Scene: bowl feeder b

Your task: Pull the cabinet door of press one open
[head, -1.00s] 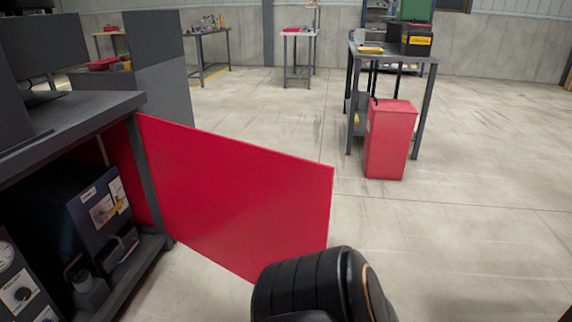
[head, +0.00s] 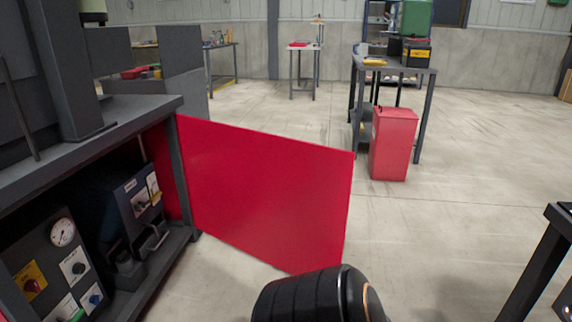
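The red cabinet door (head: 265,190) stands wide open, swung out to the right from the dark grey press cabinet (head: 150,112) on the left. The cabinet's inside shows a control panel (head: 62,265) with a gauge and knobs, and another dark unit (head: 133,215). A black rounded part of my arm shows at the bottom middle, in front of the door's lower free corner. Whether it touches the door cannot be told. Neither gripper's fingers are visible.
A red bin (head: 393,145) stands beside a grey workbench (head: 405,69) beyond the door. A dark table edge (head: 560,218) shows at the right. Open concrete floor lies right of the door. More tables (head: 303,47) stand at the back.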

